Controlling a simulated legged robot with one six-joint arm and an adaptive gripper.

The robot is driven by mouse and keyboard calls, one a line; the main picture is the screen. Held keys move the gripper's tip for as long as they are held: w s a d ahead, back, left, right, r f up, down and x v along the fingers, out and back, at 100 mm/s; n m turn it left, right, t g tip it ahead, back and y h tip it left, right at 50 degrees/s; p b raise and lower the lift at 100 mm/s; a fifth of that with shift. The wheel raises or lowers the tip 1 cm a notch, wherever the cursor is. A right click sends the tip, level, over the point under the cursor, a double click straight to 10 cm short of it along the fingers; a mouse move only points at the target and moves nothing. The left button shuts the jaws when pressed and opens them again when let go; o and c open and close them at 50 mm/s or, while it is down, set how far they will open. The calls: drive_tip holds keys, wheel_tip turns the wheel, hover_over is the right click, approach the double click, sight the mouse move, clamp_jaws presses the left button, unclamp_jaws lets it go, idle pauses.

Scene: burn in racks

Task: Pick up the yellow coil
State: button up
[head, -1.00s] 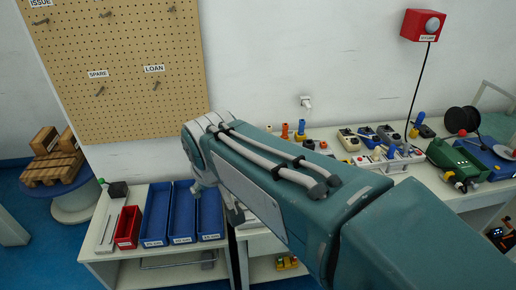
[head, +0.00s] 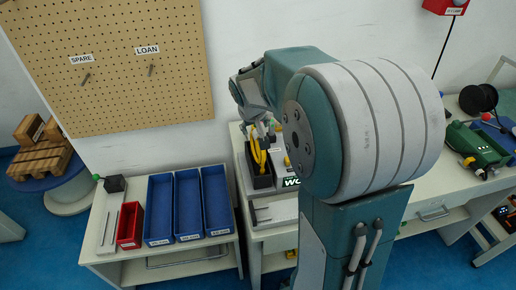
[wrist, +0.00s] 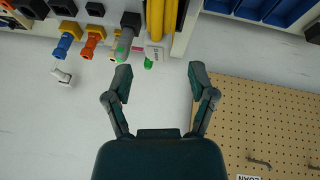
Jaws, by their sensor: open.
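The yellow coil (head: 257,153) stands in a black holder (head: 262,181) on the bench, left of my arm in the head view. Its yellow strands also show at the top edge of the wrist view (wrist: 156,18), cut off by the frame. My gripper (wrist: 160,76) is open, with nothing between its fingers. In the wrist view the coil lies beyond the fingertips, apart from them. In the head view my gripper is close above and behind the coil, and my arm partly hides it.
Blue bins (head: 188,205) and a red bin (head: 130,226) stand on the lower left table. Orange (wrist: 92,37) and blue (wrist: 67,40) connectors sit near the coil. A pegboard (head: 110,65) hangs on the wall. My arm hides much of the bench; a green device (head: 476,146) shows at right.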

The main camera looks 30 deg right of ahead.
sight(257, 133)
drive_tip(key=x, duration=0.5)
drive_tip(key=shift+f, duration=0.25)
clamp_jaws()
